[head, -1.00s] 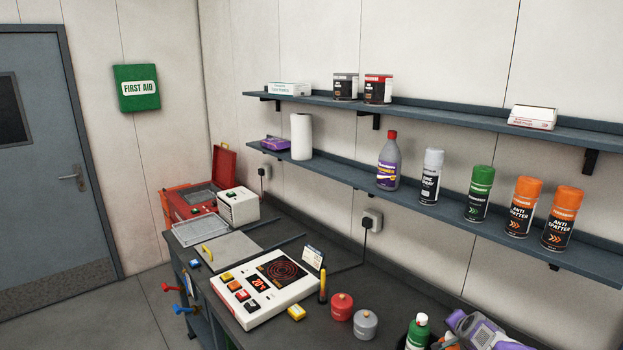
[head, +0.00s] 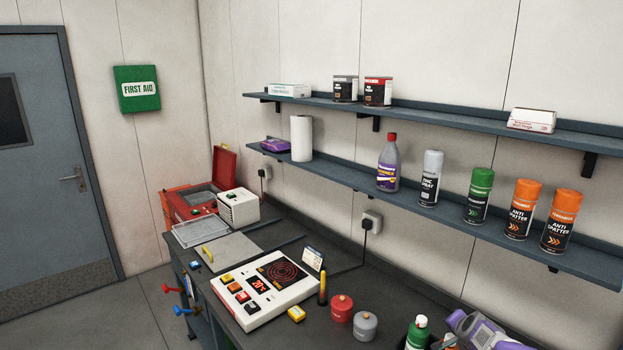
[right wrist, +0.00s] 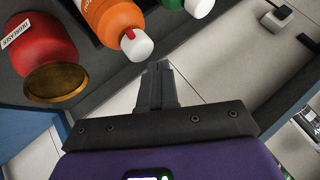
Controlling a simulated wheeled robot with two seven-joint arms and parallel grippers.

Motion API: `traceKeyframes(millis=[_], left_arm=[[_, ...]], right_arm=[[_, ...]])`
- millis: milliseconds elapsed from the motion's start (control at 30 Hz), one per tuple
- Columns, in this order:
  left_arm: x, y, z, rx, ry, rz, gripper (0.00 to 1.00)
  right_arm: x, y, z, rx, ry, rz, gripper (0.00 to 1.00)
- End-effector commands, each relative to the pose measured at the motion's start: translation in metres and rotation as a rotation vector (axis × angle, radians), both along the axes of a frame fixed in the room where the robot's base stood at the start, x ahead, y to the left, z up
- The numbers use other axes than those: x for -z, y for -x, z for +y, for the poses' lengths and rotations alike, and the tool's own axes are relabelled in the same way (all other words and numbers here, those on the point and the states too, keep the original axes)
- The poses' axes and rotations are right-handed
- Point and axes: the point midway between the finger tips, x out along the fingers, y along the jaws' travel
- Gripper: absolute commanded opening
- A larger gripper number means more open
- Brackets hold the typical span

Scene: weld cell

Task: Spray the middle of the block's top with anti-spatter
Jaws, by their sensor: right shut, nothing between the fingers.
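Two orange-capped anti-spatter cans stand upright on the lower shelf in the head view, the left one (head: 521,209) beside the right one (head: 561,221). My right gripper (right wrist: 160,72) is shut and empty in the right wrist view. An orange container (right wrist: 112,18) with a white and red tip is just beyond its fingers, apart from them; its label is not readable. My purple right arm shows at the bottom right of the head view; its fingers are hidden there. I cannot pick out the block for sure. My left gripper is not in view.
A white hotplate unit (head: 258,312) with coloured buttons sits on the dark bench. A red canister (head: 341,307), a grey canister (head: 365,325) and a green bottle (head: 417,335) stand near my arm. A green-capped can (head: 479,196) is on the lower shelf.

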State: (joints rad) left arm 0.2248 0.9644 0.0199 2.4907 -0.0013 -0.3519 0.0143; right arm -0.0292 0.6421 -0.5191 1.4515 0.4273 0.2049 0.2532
Motion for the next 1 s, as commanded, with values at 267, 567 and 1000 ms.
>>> traceKeyframes(millis=[267, 567, 1000], left_arm=[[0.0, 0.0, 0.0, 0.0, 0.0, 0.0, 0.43], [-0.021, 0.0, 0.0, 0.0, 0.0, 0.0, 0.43], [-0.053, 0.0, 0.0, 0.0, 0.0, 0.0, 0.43]], right_arm=[[0.0, 0.0, 0.0, -0.001, 0.001, 0.0, 0.0], [-0.024, 0.0, 0.0, -0.001, 0.002, -0.001, 0.0], [-0.062, 0.0, 0.0, -0.001, 0.001, 0.0, 0.0]])
